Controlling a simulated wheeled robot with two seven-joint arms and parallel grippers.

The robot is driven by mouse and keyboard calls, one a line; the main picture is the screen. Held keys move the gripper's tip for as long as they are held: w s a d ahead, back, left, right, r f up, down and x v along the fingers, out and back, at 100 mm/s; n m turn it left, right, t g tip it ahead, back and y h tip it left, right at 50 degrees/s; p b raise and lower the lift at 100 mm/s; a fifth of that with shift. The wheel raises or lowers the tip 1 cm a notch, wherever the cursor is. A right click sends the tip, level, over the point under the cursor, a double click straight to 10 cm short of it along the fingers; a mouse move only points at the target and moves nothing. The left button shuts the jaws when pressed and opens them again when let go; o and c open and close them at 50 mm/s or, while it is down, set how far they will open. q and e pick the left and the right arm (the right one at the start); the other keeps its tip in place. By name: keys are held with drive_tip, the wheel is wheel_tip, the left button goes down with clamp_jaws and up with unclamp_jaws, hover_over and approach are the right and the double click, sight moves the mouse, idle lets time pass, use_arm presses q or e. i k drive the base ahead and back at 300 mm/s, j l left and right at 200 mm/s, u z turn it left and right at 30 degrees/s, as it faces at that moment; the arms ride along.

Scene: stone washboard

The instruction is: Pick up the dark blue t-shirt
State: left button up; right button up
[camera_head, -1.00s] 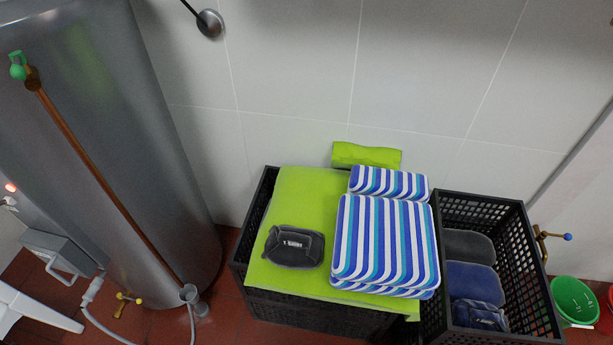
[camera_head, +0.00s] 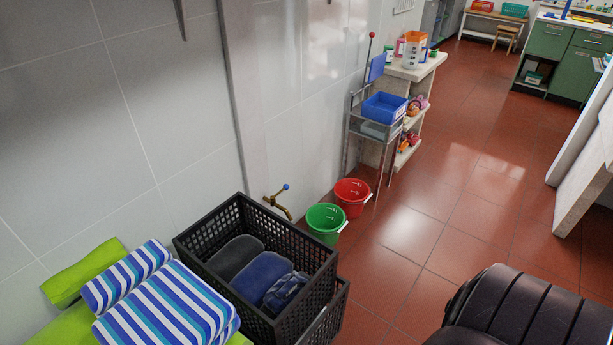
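A folded dark blue cloth (camera_head: 263,276), which looks like the dark blue t-shirt, lies in the black crate (camera_head: 186,244) in the lower left of the head view. It lies between a folded dark grey cloth (camera_head: 232,258) and a folded patterned blue cloth (camera_head: 285,291). Neither of my grippers shows in the head view.
Blue-striped cushions (camera_head: 165,310) and a green cushion (camera_head: 84,272) are left of the crate. A brass tap (camera_head: 278,206), green bucket (camera_head: 326,222) and red bucket (camera_head: 352,196) stand beyond it. Open red floor (camera_head: 440,215) lies right; a black padded shape (camera_head: 525,315) fills the lower right.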

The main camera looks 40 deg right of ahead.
sight(278, 296)
drive_tip(key=z, duration=0.6)
drive_tip(key=u, duration=3.6)
drive_tip(key=z, duration=4.05)
drive_tip(key=i+l, duration=0.1)
drive_tip(key=l, duration=0.25)
drive_tip(key=i+l+z, duration=0.1)
drive_tip(key=l, duration=0.2)
drive_tip(key=i+l+z, duration=0.1)
drive_tip(key=l, duration=0.2)
